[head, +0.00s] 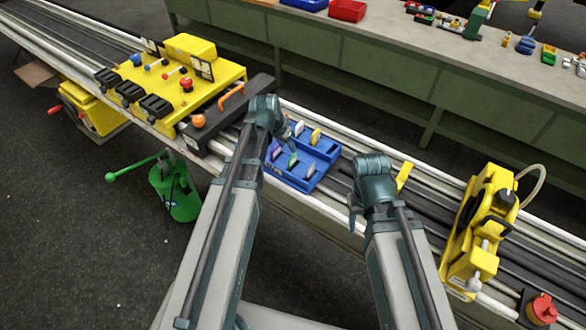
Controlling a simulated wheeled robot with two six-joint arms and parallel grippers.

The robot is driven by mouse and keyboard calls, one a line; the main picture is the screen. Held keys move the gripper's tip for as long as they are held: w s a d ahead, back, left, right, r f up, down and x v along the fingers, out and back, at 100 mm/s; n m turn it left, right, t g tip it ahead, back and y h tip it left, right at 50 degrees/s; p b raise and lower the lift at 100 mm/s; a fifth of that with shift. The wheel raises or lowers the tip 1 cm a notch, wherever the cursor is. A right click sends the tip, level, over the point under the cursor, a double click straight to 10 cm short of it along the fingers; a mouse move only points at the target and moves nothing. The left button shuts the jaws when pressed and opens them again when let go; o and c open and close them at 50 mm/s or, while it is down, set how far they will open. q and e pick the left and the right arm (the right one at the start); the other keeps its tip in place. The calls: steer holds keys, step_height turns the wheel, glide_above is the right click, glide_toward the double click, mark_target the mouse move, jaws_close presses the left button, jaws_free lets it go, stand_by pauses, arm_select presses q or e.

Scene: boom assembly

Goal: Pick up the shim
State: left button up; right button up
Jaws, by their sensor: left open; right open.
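A blue tray (325,152) lies on the rail bench in the middle of the head view. It holds several small upright pieces in its slots, among them a yellow one (315,136), a white one (299,128), a green one (293,160) and a pink one (311,169). I cannot tell which of them is the shim. My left gripper (287,133) is over the tray's upper left side, open, and partly hides it. My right gripper (353,216) is open to the right of the tray, with its fingers pointing down. Neither holds anything that I can see.
A yellow control box (215,75) and a black case with an orange handle (232,98) stand left of the tray. A yellow machine (480,230) stands on the rails at the right. A green can (175,192) is below the bench. A long workbench (400,45) runs behind.

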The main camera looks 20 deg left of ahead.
mark_target(293, 156)
arm_select(q)
steer(key=shift+b+x, duration=1.25)
steer(key=shift+x, duration=0.75)
arm_select(e)
steer(key=shift+f, duration=1.85)
steer(key=shift+f, duration=0.1)
arm_select(q)
steer(key=b+x, duration=0.5)
steer(key=shift+s+f, duration=0.2)
steer(key=shift+f, duration=0.05)
steer(key=shift+r, duration=0.1)
arm_select(e)
step_height(293, 156, down, 5)
steer(key=shift+r, duration=0.15)
arm_select(q)
jaws_close()
